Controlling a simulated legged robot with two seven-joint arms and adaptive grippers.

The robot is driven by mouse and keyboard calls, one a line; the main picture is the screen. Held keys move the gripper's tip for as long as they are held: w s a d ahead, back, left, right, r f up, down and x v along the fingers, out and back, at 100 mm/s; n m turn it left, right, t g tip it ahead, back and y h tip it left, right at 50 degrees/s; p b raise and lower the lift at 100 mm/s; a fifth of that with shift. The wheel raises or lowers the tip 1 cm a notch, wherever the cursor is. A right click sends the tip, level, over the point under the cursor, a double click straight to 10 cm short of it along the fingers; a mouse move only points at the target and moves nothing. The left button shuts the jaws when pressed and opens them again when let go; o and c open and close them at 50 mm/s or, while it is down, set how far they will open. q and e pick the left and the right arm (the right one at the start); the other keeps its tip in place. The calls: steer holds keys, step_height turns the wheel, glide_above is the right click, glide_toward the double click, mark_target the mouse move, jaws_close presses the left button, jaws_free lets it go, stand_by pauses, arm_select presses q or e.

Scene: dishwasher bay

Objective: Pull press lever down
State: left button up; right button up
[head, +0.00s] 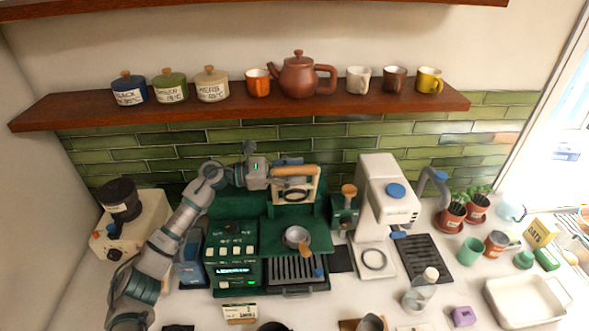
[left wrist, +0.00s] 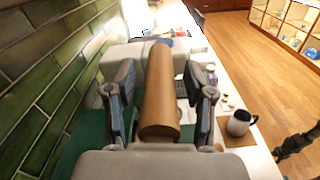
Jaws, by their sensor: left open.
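The press lever is a thick wooden bar (head: 297,170) on the green press machine (head: 285,225), level and high above its counter part. My left gripper (head: 276,172) is at the left end of this bar. In the left wrist view the bar (left wrist: 160,95) runs away from me between the two fingers of my left gripper (left wrist: 160,106). The fingers are open, one on each side, with a gap showing on both sides. A dark jointed part at the right edge of the left wrist view (left wrist: 298,142) looks like my right gripper; its fingers are unclear.
A small metal pan (head: 296,237) sits on the press below the lever. A white machine (head: 388,200) stands close on the right, a grinder-like device (head: 125,220) on the left. A shelf (head: 240,112) with canisters, mugs and a teapot hangs above.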

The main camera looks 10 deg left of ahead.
arm_select(q)
steer(key=shift+s+d, duration=0.15)
steer(key=shift+a+f, duration=0.1)
steer(key=shift+a, duration=0.4)
steer(key=c, duration=0.5)
jaws_close()
steer(key=shift+f+b, duration=0.2)
steer(key=shift+b, duration=0.35)
arm_select(e)
step_height(320, 180, down, 9)
steer(key=b, duration=0.8)
arm_select(q)
steer(key=s+d+f+m+b, duration=0.1)
steer(key=s+f+m+b, duration=0.5)
steer(key=s+m+b, duration=0.1)
steer(key=shift+s+d+f, duration=0.15)
steer(key=shift+s+d, duration=0.15)
steer(key=shift+s, duration=0.3)
arm_select(e)
steer(key=w+a+r, duration=0.2)
steer(key=w+r, duration=0.1)
steer(key=w, duration=0.4)
steer(key=w+a+r, duration=0.1)
steer(key=w+r, duration=0.3)
steer(key=w, duration=0.4)
steer(key=shift+a+t, duration=0.35)
steer(key=shift+t, duration=0.05)
steer(key=shift+w, duration=0.1)
